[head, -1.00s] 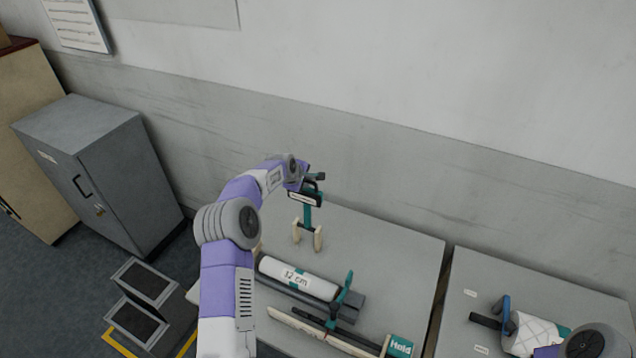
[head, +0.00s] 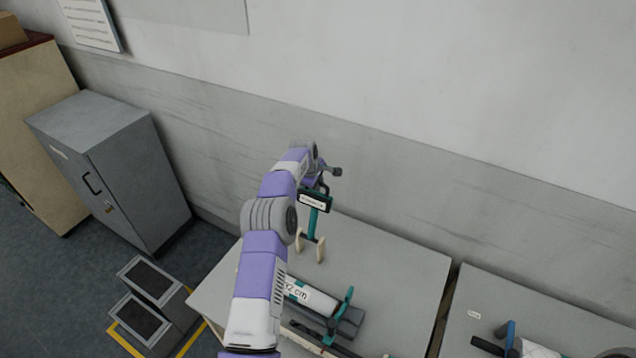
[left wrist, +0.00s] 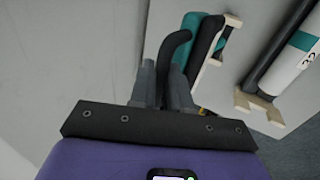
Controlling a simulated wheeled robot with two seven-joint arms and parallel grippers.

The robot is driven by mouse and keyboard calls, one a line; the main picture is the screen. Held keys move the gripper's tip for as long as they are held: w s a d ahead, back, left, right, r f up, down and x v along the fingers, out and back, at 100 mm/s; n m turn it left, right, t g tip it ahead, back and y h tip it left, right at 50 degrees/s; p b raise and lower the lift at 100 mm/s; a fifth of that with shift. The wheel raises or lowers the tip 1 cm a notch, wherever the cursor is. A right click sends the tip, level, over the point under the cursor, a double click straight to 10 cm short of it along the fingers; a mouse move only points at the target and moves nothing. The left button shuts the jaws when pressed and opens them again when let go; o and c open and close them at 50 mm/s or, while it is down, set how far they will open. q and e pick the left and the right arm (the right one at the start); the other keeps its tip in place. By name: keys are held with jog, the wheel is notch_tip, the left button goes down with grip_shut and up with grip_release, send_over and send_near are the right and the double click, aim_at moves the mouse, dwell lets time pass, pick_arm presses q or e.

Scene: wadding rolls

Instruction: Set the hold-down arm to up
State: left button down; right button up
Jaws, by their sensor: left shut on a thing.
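In the left wrist view the gripper (left wrist: 163,88) is shut on a dark curved handle (left wrist: 175,50), with the teal bar (left wrist: 190,35) just beyond. My right gripper is not in view.
A white roll marked in cm (head: 312,297) lies on the table in front, beside a teal upright (head: 341,303). A second table (head: 540,310) stands to the right across a gap, with a blue-handled item (head: 510,333). A grey cabinet (head: 135,180) stands left.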

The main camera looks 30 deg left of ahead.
pick_arm(q)
jog(key=shift+d+f, duration=0.15)
jog(key=shift+f, duration=0.2)
jog(key=c, duration=1.5)
grip_release()
jog(key=shift+o, duration=1.4)
jog(key=shift+w+f, duration=0.15)
jog(key=shift+w, duration=0.1)
jog(key=shift+s, duration=0.1)
jog(key=shift+r, duration=0.45)
jog(key=b+v, duration=0.1)
jog(key=v, duration=0.6)
jog(key=shift+b, duration=0.35)
jog(key=shift+r, duration=0.15)
